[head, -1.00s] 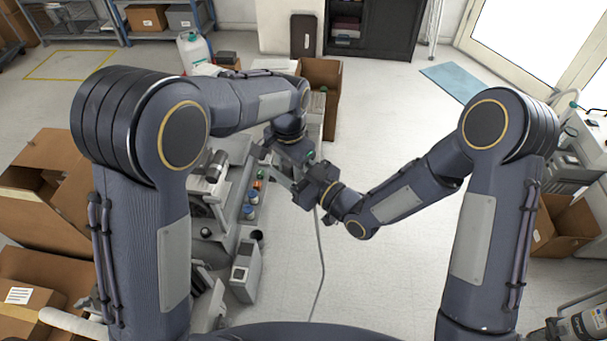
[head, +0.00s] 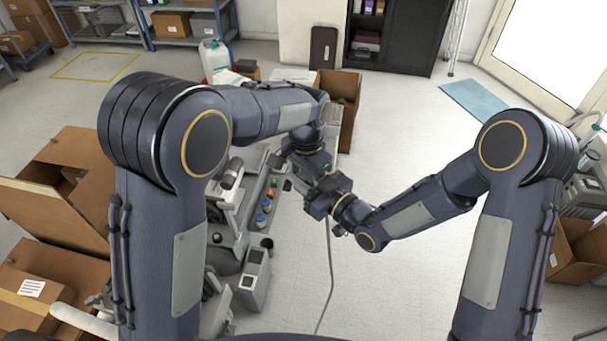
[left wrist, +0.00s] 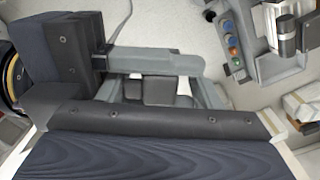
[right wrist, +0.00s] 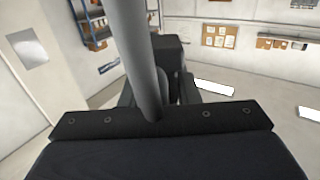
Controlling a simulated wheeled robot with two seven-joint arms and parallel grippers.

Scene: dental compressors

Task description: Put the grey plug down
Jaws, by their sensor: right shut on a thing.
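My right gripper (head: 297,182) is shut on the grey plug, which is mostly hidden by the jaws. A grey cable (head: 330,260) hangs from there to the floor; it crosses the right wrist view (right wrist: 144,50) close to the camera as a thick grey band. My left gripper (head: 299,172) is right beside the right one. In the left wrist view its fingers (left wrist: 160,95) stand apart, with dark grey parts between them that I cannot tell for sure. The right gripper's grey finger (left wrist: 155,62) crosses just beyond them.
A grey unit with coloured round fittings (head: 264,208) stands just left of the grippers; it also shows in the left wrist view (left wrist: 232,45). A grey box (head: 254,280) stands nearer. Open cardboard boxes (head: 60,230) lie at left. The floor right of the cable is clear.

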